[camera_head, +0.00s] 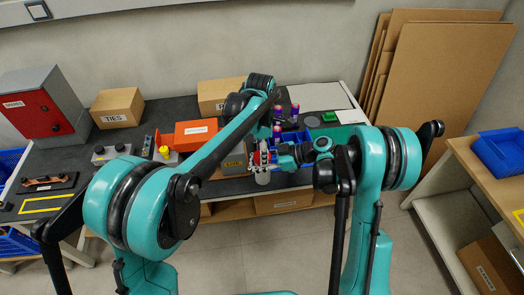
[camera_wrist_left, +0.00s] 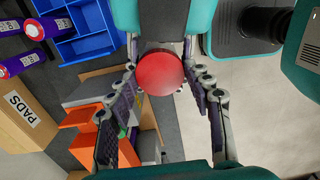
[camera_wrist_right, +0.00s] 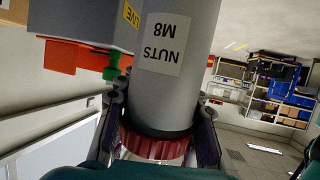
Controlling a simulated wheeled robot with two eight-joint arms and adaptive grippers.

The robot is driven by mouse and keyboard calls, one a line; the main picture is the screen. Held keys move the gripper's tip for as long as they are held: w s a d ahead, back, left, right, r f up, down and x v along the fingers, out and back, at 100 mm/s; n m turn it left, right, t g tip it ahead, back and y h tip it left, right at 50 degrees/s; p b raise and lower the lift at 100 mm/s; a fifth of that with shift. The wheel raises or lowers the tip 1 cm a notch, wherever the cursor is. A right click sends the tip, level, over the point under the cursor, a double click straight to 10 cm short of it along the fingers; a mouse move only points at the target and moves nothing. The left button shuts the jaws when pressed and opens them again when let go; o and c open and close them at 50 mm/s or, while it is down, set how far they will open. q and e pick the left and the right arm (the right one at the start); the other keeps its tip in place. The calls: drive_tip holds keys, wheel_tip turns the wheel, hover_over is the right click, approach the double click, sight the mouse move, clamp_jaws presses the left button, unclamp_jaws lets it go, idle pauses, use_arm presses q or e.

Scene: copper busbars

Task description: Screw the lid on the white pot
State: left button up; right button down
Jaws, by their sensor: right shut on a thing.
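The white pot (camera_wrist_right: 170,70), labelled NUTS M8, is upright in the air beyond the table's front edge, and it shows in the head view (camera_head: 263,178). The red ribbed lid (camera_wrist_right: 155,146) is at its top end, with a dark ring between them; I cannot tell how tightly it sits. My right gripper (camera_wrist_right: 160,130) is shut on the pot near its top, its fingers flanking the lid end. My left gripper (camera_wrist_left: 164,82) is above the lid (camera_wrist_left: 160,73), its open fingers on either side with gaps. Contact in the head view is too small to tell.
The dark table (camera_head: 178,107) behind holds an orange box (camera_head: 196,134), cardboard boxes (camera_head: 118,108), a red-doored cabinet (camera_head: 40,115) and a blue bin (camera_head: 292,137) beside purple cylinders. A side bench with a blue tray (camera_head: 499,151) stands at right. Open floor lies in front.

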use_arm(q)
drive_tip(key=shift+c, duration=0.8)
drive_tip(key=m, duration=0.3)
drive_tip(key=o, duration=1.3)
drive_tip(key=shift+c, duration=0.2)
drive_tip(key=shift+r, duration=2.25)
